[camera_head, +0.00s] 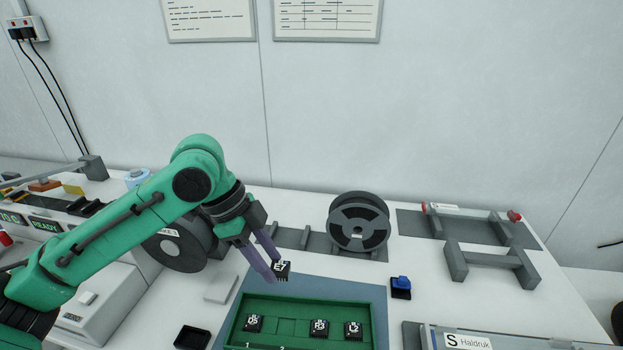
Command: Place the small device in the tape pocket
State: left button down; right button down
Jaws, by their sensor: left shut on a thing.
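My left gripper (270,266) is shut on a small black device (282,268) with white markings. It holds the device above the far side of a green tray (286,302). Three similar black devices sit in the tray: one at the left (253,323), one right of the middle (319,328) and one at the right (353,329). A tray place between the left and middle ones looks empty. I cannot make out a tape pocket for certain. My right gripper is not in view.
A dark reel (358,222) stands on a grey holder behind the tray. A blue-topped black item (401,286) is right of the tray. A black open box (192,338) is left of it.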

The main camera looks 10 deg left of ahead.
pick_arm(q)
notch_tip(320, 180, down, 13)
jog(key=s+n+t+y, duration=0.1)
jog(key=s+n+t, duration=0.15)
jog(key=n, duration=0.65)
jog(key=s+a+n+y, duration=0.1)
jog(key=n, duration=0.2)
jog(key=s+a+f+n+t+y, duration=0.1)
jog(key=n, duration=0.1)
jog(key=s+a+f+n+t+y, duration=0.1)
jog(key=a+n, duration=0.1)
jog(key=n, duration=0.1)
jog(key=shift+s+f+n, duration=0.2)
jog(key=shift+n, duration=0.1)
jog(key=shift+a+y, duration=0.25)
jog(key=shift+y, duration=0.05)
jog(key=shift+w, duration=0.1)
